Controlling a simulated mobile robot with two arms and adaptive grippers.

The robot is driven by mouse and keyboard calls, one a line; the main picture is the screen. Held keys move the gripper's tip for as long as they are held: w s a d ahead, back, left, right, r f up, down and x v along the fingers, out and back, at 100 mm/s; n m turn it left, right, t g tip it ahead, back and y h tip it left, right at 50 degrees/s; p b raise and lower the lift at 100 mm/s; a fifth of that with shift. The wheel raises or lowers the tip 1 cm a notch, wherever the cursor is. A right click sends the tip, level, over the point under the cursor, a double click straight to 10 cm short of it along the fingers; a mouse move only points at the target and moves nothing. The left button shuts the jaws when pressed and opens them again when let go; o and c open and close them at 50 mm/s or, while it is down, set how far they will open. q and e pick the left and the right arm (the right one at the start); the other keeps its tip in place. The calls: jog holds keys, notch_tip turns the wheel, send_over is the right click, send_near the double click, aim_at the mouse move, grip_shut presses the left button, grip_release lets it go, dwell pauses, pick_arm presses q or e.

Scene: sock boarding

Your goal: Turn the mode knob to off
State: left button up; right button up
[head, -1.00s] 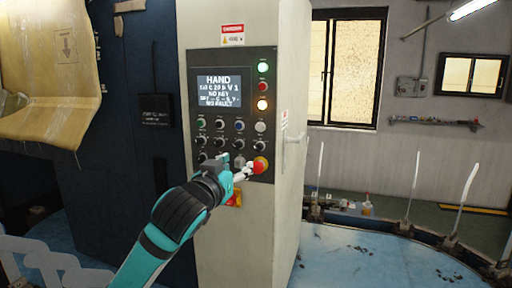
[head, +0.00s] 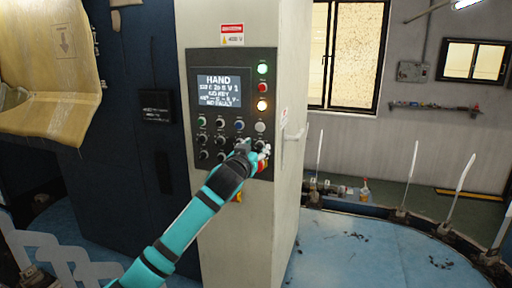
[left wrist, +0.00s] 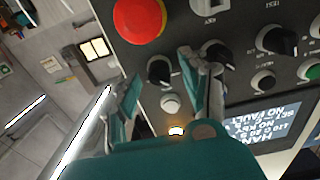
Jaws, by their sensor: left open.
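The control panel (head: 198,172) on the pale cabinet has several black knobs; their labels are too small to read, so I cannot tell which is the mode knob. Its screen (head: 219,91) reads "HAND". My left gripper (head: 256,147) is open at the panel's lower right, and its fingers partly hide that area. In the left wrist view, the fingertips of my left gripper (left wrist: 160,67) are on either side of a black knob (left wrist: 158,71), between the red mushroom button (left wrist: 140,18) and a white button (left wrist: 171,103). Contact cannot be told. My right gripper is not in view.
Other black knobs (left wrist: 277,41) sit close beside the left gripper. Green, red and amber lights (head: 262,87) are above it. The blue floor (head: 345,245) at the right is mostly clear.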

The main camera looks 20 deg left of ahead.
pick_arm(q)
jog(key=shift+c, duration=0.2)
grip_shut()
jog(key=shift+m, duration=0.3)
jog(key=m, duration=0.3)
jog(key=shift+m, duration=0.3)
jog(key=shift+d+m, duration=0.1)
jog(key=shift+m, duration=2.2)
